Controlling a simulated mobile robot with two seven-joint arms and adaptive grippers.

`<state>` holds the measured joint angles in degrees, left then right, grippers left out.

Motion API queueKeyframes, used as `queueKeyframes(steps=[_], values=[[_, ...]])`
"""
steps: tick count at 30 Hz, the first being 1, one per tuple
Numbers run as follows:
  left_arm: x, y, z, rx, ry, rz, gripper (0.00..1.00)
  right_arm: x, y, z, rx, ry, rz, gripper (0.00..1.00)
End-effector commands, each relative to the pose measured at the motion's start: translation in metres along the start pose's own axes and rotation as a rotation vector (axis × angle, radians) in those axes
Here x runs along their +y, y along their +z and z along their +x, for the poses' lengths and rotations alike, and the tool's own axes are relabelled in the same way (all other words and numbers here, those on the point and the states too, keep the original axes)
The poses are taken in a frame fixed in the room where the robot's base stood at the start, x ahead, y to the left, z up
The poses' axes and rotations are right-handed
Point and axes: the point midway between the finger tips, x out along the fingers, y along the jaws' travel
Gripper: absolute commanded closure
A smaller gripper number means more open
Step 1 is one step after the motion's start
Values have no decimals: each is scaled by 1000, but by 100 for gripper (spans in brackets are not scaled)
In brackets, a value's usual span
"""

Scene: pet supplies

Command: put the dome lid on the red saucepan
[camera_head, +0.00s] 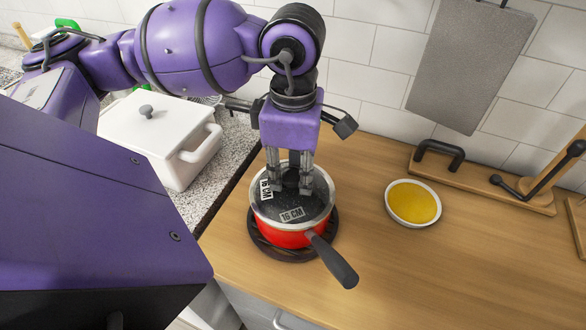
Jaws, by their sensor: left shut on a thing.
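The red saucepan (281,236) stands on a dark round trivet (295,254) on the wooden counter, its black handle pointing to the lower right. The dome lid (307,213), clear with a metal rim and "16 CM" labels, is over the pan's mouth, and its rim looks level with the pan's rim. I cannot tell whether it is fully seated. My left gripper (291,186) points down and is shut on the lid's dark knob at the top, which its fingers partly hide. My right gripper is not in view.
A white lidded pot (152,137) stands left on the speckled counter. A white bowl of yellow contents (413,203) sits to the right. A wooden stand with black handles (484,181) lies along the wall, under a hanging grey board (470,62). The wooden counter at lower right is clear.

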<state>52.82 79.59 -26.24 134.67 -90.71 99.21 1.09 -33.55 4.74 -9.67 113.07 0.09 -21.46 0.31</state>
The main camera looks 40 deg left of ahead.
Motion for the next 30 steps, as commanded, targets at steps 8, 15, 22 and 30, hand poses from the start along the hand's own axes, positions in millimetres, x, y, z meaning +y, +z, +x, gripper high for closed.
queueKeyframes(steps=[8, 15, 22, 30], values=[[0, 0, -1, -1, 2, 0, 71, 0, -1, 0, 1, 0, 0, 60], [0, 0, -1, -1, 1, 0, 57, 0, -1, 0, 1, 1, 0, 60], [0, 0, -3, -1, 1, 0, 57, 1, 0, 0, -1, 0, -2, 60], [2, 1, -46, -4, 7, -1, 57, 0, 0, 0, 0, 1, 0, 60]])
